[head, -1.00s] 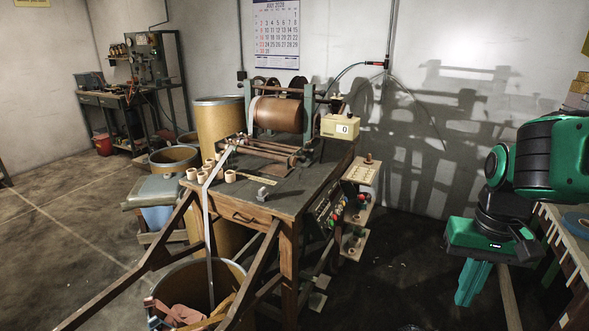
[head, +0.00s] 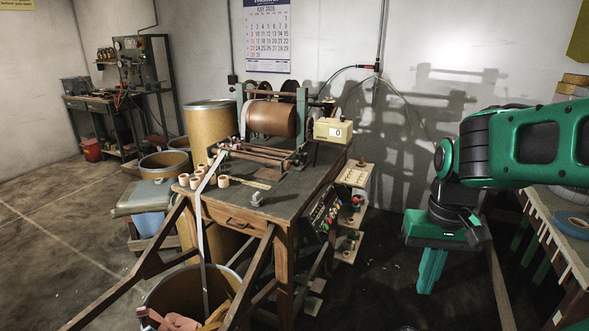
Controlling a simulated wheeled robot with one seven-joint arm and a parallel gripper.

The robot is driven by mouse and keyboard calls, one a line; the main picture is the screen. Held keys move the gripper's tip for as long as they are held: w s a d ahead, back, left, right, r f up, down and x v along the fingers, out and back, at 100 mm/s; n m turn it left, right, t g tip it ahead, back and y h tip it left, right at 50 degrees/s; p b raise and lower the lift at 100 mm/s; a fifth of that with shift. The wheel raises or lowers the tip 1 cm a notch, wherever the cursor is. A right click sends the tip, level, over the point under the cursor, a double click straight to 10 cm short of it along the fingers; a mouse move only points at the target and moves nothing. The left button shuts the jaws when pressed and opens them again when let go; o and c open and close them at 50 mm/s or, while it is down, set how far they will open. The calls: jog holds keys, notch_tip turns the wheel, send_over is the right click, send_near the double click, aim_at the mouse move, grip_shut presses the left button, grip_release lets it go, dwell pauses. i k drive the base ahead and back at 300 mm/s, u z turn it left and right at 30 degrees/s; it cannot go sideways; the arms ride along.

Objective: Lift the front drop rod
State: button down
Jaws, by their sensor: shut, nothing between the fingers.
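The winding machine stands on a dark wooden table (head: 262,203) in the middle of the picture, with a large brown roll (head: 271,118) at its back. Thin brown rods run across the machine in front of the roll. The lower, nearer one seems to be the front drop rod (head: 252,157); it is small, and I cannot tell whether it is down or raised. A pale strip (head: 203,235) runs from the machine down over the table's front. My gripper (head: 430,288) is shut and empty, pointing down over the floor right of the table, well apart from the rods.
A white counter box (head: 333,131) stands at the machine's right end. Several tape rolls (head: 222,181) lie on the table's left. Small shelves (head: 353,177) jut from its right side. Another bench (head: 550,215) is at right. Floor between is mostly clear.

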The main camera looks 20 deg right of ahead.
aim_at(296, 163)
jog(key=i, duration=0.85)
jog(key=z, duration=0.05)
